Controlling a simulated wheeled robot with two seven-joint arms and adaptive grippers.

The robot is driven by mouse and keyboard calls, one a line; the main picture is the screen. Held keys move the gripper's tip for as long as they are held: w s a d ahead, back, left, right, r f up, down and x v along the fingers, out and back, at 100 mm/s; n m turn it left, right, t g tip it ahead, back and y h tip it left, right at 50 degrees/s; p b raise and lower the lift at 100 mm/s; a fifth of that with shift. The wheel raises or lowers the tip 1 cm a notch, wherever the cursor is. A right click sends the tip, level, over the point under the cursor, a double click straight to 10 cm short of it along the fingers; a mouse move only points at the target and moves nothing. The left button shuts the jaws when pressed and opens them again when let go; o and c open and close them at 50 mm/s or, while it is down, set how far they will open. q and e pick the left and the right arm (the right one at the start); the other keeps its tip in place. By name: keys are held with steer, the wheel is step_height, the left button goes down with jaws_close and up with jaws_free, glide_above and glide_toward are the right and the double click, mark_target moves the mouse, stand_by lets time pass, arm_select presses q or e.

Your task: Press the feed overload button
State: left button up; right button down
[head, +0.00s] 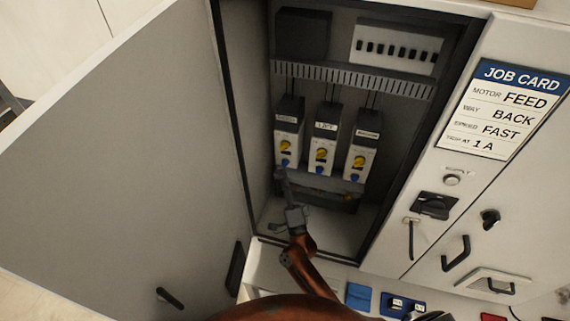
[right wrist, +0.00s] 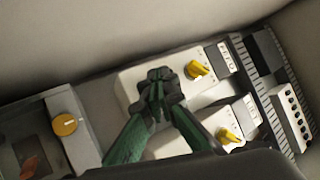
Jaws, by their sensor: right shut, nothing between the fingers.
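Three white-fronted overload units stand in a row in the open cabinet: a left one (head: 288,135), a middle one (head: 323,142) and a right one (head: 361,150). Each has a yellow dial with a blue button below. In the right wrist view the gripper (right wrist: 157,84) is over a white unit front beside a yellow dial (right wrist: 198,69); contact is unclear and the button is hidden. My left gripper is not in view.
The cabinet door (head: 130,150) stands open at left. A slotted duct (head: 350,78) runs above the units, with a dark block (head: 302,33) and a terminal panel (head: 396,48) higher. The job card (head: 505,108) reads FEED, BACK, FAST, 1 A. Cabinet side walls bound my arm.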

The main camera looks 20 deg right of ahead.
steer(key=shift+s+a, duration=0.15)
steer(key=shift+s, duration=0.05)
steer(key=s+a, duration=0.1)
steer(key=s, duration=0.1)
steer(key=s+a+p, duration=0.1)
steer(key=s, duration=0.1)
steer(key=shift+a, duration=0.35)
steer(key=shift+d, duration=0.1)
stand_by(0.8)
